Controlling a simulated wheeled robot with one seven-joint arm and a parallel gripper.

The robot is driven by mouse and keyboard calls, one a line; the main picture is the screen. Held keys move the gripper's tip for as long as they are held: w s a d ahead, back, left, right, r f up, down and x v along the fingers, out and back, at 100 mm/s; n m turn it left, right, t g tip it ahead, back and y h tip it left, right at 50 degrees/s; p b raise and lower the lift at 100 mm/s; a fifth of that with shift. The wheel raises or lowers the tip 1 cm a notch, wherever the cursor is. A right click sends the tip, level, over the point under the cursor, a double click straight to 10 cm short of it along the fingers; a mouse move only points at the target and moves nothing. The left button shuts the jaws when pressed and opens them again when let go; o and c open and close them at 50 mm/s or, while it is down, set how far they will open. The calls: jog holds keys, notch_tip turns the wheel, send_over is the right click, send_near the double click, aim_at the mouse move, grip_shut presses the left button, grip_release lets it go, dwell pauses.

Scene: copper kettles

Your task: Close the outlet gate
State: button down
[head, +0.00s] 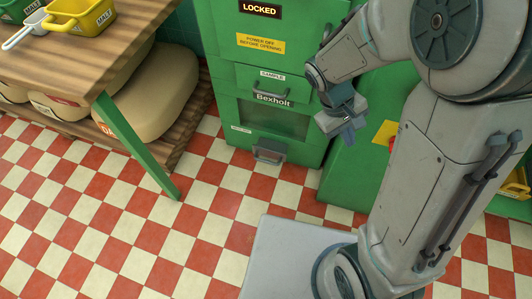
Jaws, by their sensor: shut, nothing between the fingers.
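A green machine (305,50) marked Bexholt stands at the back centre. Low on its front, a dark grey handle or flap (268,152) sticks out just above the floor; it looks like the outlet gate, but no readable label names it. I cannot tell how far open it is. Above it are a dark window (272,120) and a panel with a bar handle marked SAMPLE (271,93). My gripper (349,137) is to the right of the machine's low handle, apart from it. Its fingers point down, shut and empty.
A wooden table (105,50) with a green leg (135,145) stands at the left, holding a yellow scoop bin (80,17). Sacks (160,90) lie on a shelf below. A green casing (355,165) stands right of the machine. The checkered floor (150,235) in front is clear.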

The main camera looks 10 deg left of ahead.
jog(key=w+a+f+n+t+h+b, duration=0.1)
jog(key=a+f+n+t+h+b, duration=0.15)
jog(key=a+f+n, duration=0.4)
jog(key=w+a+f+n+t+h+b, duration=0.1)
jog(key=a+f+n+t+b, duration=0.15)
jog(key=f, duration=0.75)
jog(key=w+a+f+n+t+h+b, duration=0.1)
jog(key=a+f+n+t, duration=0.25)
jog(key=a+f, duration=0.35)
jog(key=s+a+f+n+t+y+b, duration=0.3)
jog(key=a+f+n+t+y, duration=0.15)
jog(key=f+n, duration=0.5)
jog(key=s+a+f+n+t+y+b, duration=0.2)
jog(key=s+a+f+n+t+y, duration=0.25)
jog(key=f, duration=0.85)
jog(key=w+f+b, duration=0.1)
jog(key=w+b, duration=0.2)
jog(key=w, duration=0.4)
jog(key=w+f+n+g+b, duration=0.1)
jog(key=w+f+b, duration=0.1)
jog(key=w, duration=0.6)
jog(key=shift+w+d+f+b, duration=0.15)
jog(key=shift+w+d+b, duration=0.2)
jog(key=shift+b, duration=0.35)
